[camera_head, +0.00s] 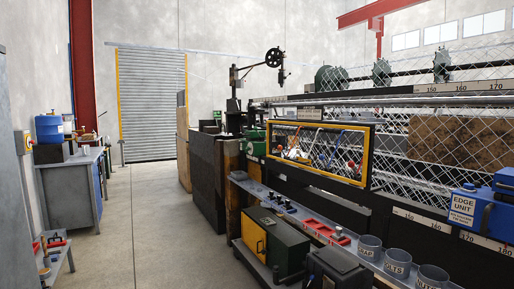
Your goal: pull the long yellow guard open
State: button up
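The long yellow guard (367,157) is a yellow-framed rectangular panel on the front of the long weaving machine, right of centre. Its frame looks closed against the machine, but I cannot tell for sure. Colored cables, pale fittings and a red knob show within the frame; I cannot tell which lie behind it. No handle can be made out clearly. My gripper is not in view.
A grey ledge with red trays (326,232) and labelled cups (397,262) runs below the guard. A green cabinet with a yellow door (254,237) stands low in front. A blue edge unit (478,212) sits right. The concrete aisle (150,220) is clear; a workbench (70,185) stands left.

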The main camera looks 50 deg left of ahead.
aim_at(301, 146)
jog(key=u, duration=1.45)
jog(key=i+j, duration=0.4)
jog(key=i, duration=0.25)
jog(key=i+j+z, duration=0.1)
jog(key=i+j, duration=0.3)
jog(key=i, duration=0.3)
jog(key=i+j, duration=0.45)
jog(key=i, duration=0.2)
jog(key=i+j+z, duration=0.1)
jog(key=i+j, duration=0.35)
jog(key=i, duration=0.2)
